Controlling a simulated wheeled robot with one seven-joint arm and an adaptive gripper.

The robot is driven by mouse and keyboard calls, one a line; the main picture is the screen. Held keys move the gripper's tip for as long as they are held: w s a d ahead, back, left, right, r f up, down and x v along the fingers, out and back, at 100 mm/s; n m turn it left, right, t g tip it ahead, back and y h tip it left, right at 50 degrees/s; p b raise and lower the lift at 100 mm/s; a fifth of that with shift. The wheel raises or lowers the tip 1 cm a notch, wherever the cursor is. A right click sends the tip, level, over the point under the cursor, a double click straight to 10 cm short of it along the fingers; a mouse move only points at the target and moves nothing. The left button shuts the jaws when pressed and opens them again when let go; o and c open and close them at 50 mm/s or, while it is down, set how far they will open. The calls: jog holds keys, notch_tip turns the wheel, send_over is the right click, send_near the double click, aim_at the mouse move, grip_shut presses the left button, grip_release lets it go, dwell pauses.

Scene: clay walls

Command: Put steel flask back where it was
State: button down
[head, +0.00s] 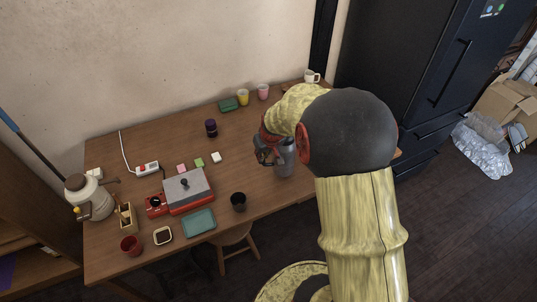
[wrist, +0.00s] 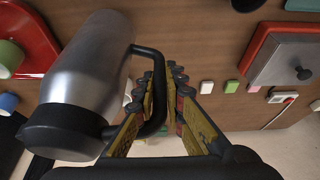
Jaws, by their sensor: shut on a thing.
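The steel flask (head: 286,160) is a grey metal jug with a black lid and black side handle. My gripper (head: 264,150) is shut on its handle, at the flask's left side in the head view. In the wrist view the flask (wrist: 88,55) fills the left part, and its handle passes between the fingers of my gripper (wrist: 168,75). In the head view the flask looks roughly upright over the right part of the table (head: 262,190). I cannot tell whether its base touches the table. My arm hides part of the table behind it.
A black cup (head: 238,201) stands left of and nearer than the flask. A grey-lidded red appliance (head: 188,190) and a teal tray (head: 199,222) are further left. Cups and a white mug (head: 311,76) line the back. A red tray (wrist: 38,30) with a green cup shows in the wrist view.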

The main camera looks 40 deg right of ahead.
jog(key=shift+w+f, duration=0.15)
jog(key=shift+w, duration=0.2)
jog(key=shift+w+a+f+b, duration=0.1)
jog(key=shift+w+f+b, duration=0.1)
jog(key=shift+f+b, duration=1.1)
jog(key=shift+f+p, duration=0.35)
jog(key=shift+f, duration=0.15)
jog(key=c, duration=2.3)
grip_release()
jog(key=shift+s+f, duration=0.1)
jog(key=shift+f, duration=0.15)
jog(key=o, duration=0.3)
jog(key=shift+o, duration=0.6)
